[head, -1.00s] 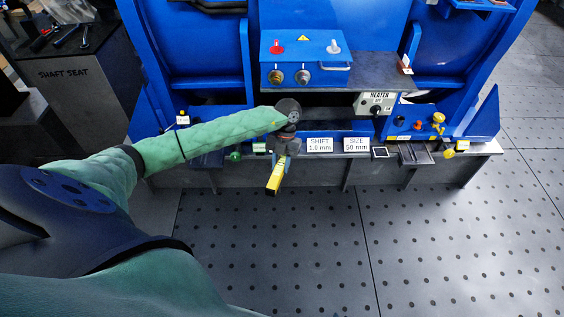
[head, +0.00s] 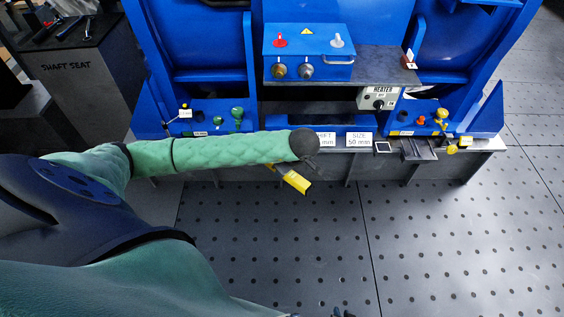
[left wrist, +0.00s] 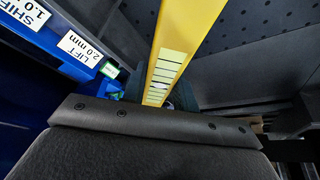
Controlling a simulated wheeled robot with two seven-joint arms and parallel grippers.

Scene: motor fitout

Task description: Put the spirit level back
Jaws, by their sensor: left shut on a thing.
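The spirit level is a yellow bar (head: 296,182). In the head view it sticks out below the end of my left forearm, tilted, over the dark floor in front of the bench. My left gripper is mostly hidden behind that forearm. In the left wrist view the spirit level (left wrist: 186,40) runs from the top edge down between the dark fingers of my left gripper (left wrist: 157,96), which is shut on it. Of my right gripper (head: 343,313), only small dark tips show at the bottom edge of the head view, so its opening is unclear.
A control box (head: 308,55) stands above. The SHAFT SEAT block (head: 80,75) is at the left. The perforated floor (head: 430,250) is clear.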

